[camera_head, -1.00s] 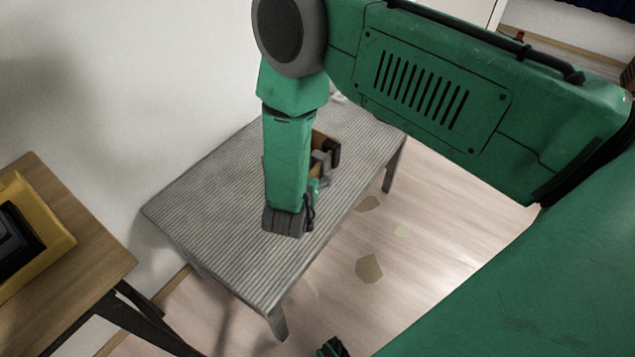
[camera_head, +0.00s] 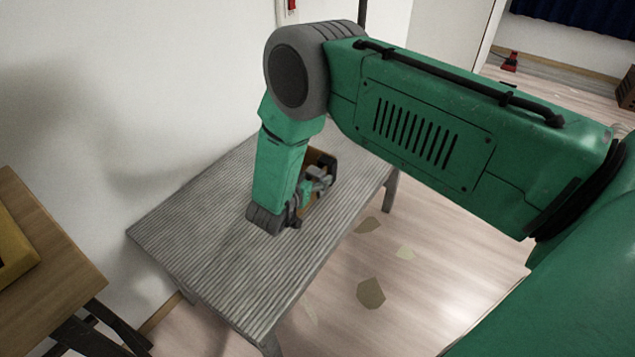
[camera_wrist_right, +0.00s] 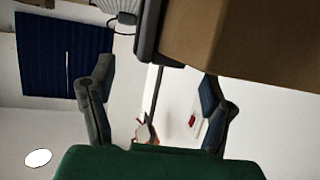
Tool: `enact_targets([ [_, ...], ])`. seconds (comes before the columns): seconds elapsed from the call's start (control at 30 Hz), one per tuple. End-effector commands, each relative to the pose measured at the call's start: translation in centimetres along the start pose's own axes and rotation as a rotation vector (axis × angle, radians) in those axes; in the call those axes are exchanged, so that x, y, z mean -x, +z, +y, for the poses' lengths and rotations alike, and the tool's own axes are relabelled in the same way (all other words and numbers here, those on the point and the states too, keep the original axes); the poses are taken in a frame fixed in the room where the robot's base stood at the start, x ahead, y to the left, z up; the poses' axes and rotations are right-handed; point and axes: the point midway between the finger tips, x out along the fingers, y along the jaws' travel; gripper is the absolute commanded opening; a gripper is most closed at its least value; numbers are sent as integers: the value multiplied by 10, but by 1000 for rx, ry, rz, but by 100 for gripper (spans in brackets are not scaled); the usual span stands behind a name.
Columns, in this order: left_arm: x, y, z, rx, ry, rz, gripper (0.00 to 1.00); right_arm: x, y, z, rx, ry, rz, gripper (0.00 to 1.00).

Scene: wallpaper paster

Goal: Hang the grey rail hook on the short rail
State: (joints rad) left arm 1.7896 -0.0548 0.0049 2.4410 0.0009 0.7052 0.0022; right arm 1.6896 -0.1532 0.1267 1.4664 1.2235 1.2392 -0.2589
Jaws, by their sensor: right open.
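My right gripper (camera_head: 318,182) is over the grey ribbed table in the head view, partly hidden by my own forearm. The right wrist view shows its two fingers (camera_wrist_right: 156,80) spread wide, with nothing held between them. A brown box-like thing (camera_wrist_right: 250,40) fills the upper right of that view, with a dark grey edge along its left side. A brown part (camera_head: 321,160) also shows beside the gripper in the head view. I cannot make out the grey rail hook or the short rail for sure in either view. My left gripper is not in view.
The ribbed table (camera_head: 200,225) stands along the white wall, and its front half is bare. A wooden table (camera_head: 50,265) with a yellow container (camera_head: 15,245) is at the left. Several flat patches (camera_head: 370,293) lie on the floor. A red item (camera_head: 510,62) stands far back.

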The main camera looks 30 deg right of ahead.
Motion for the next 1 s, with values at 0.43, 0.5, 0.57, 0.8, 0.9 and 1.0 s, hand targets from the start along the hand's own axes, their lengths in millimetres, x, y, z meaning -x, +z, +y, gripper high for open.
enact_targets([
  [0.43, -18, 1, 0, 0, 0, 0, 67, -42, 3, 2, 0, -1, 0, 72],
  [0.5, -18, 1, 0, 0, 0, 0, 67, -42, 3, 2, 0, -1, 0, 72],
  [0.57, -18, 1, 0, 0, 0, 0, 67, -42, 3, 2, 0, 0, 0, 51],
  [0.8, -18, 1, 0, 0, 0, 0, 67, -42, 3, 2, 0, 0, 0, 25],
  [0.9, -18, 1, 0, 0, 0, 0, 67, -42, 4, 2, -1, 0, 0, 25],
  [1.0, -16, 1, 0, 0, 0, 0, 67, -41, 1, 1, -1, 0, 0, 25],
])
